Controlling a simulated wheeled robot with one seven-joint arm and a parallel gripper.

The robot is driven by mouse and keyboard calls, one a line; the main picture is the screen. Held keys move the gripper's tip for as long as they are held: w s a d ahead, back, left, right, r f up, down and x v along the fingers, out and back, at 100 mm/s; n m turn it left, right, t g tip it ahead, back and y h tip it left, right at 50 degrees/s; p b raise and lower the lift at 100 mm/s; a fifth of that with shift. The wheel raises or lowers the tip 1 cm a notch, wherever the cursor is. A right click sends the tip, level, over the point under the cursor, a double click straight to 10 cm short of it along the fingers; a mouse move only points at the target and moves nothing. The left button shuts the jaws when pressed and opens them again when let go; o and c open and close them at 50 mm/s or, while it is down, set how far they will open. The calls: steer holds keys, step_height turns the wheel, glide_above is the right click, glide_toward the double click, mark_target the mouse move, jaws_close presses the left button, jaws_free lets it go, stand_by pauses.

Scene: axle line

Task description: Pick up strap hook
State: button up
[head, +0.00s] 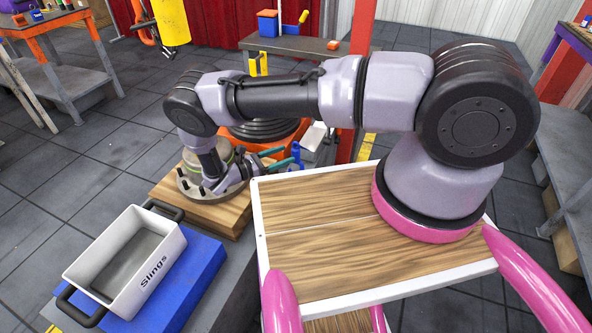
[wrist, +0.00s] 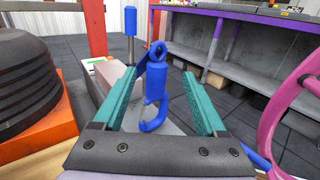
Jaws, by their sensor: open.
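The strap hook (wrist: 156,85) is a blue hook with an eye at its top and a curved lower end. In the wrist view it stands out between the two teal fingers of my gripper (wrist: 155,100), with a visible gap on each side. In the head view my gripper (head: 278,158) is low beside the wooden block, and a small blue part of the strap hook (head: 296,152) shows at its fingertips. My gripper is open and not touching the hook as far as I can see. The hook's far side is hidden.
A white bin marked Slings (head: 118,268) sits on a blue block (head: 205,270) at lower left. A dark ribbed part on an orange base (wrist: 35,130) is close on the left. A red post (head: 357,70) and a shelf bench (wrist: 235,60) stand behind.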

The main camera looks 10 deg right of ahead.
steer(key=x, duration=0.9)
steer(key=shift+w+f, duration=0.15)
steer(key=shift+f, duration=0.1)
steer(key=shift+a, duration=0.1)
jaws_close()
stand_by(0.9)
